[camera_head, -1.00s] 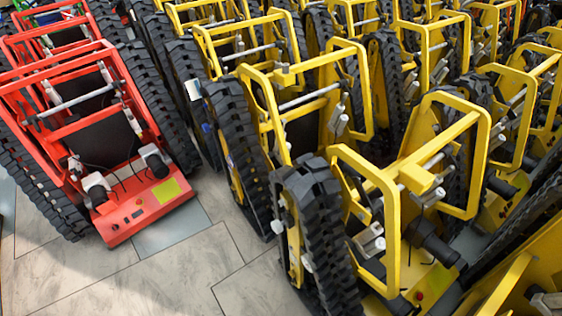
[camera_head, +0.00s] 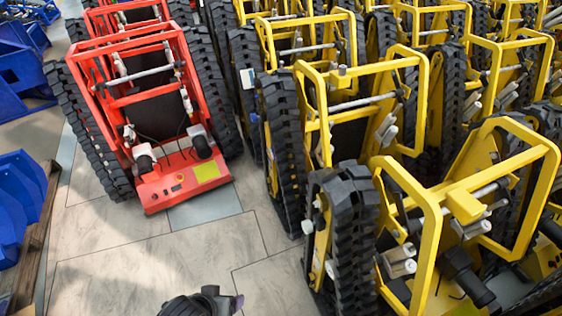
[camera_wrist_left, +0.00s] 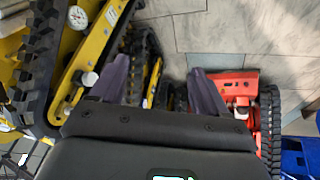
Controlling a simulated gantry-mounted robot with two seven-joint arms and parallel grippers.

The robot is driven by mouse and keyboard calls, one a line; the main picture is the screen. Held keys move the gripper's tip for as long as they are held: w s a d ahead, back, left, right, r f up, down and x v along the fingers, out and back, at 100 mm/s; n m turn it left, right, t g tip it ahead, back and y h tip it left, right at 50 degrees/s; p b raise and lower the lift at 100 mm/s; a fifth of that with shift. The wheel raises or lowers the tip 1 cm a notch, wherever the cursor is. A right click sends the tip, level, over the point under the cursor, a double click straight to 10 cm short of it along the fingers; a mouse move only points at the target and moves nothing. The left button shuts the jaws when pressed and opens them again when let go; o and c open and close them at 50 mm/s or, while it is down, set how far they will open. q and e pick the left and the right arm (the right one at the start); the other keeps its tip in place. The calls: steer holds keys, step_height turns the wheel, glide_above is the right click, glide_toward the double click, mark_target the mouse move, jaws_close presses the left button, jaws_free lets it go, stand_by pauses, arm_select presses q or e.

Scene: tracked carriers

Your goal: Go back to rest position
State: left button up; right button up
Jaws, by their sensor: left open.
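My left gripper (camera_wrist_left: 159,78) shows in the left wrist view with two dark purple fingers spread apart and nothing between them. Floor and parts of carriers show beyond the fingers. In the head view a dark gripper part (camera_head: 205,302) with a purplish tip pokes in at the bottom edge, over the floor in front of the carriers. It looks like my left gripper, mostly cut off by the frame. My right gripper is not in view.
A red tracked carrier (camera_head: 172,178) stands left of centre, with more red ones behind. Yellow tracked carriers (camera_head: 413,190) fill the right in close rows. Blue parts (camera_head: 18,190) lie at the left edge beside a wooden pallet (camera_head: 38,238). The tiled floor (camera_head: 130,265) in front is free.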

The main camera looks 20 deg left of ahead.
arm_select(q)
step_height(320, 180, up, 38)
steer(key=s+a+m+g+p, duration=0.1)
steer(key=m+p, duration=0.4)
steer(key=p, duration=3.2)
steer(key=shift+s+p, duration=0.35)
steer(key=shift+s, duration=0.15)
steer(key=shift+f, duration=0.1)
step_height(320, 180, down, 75)
steer(key=b, duration=7.5)
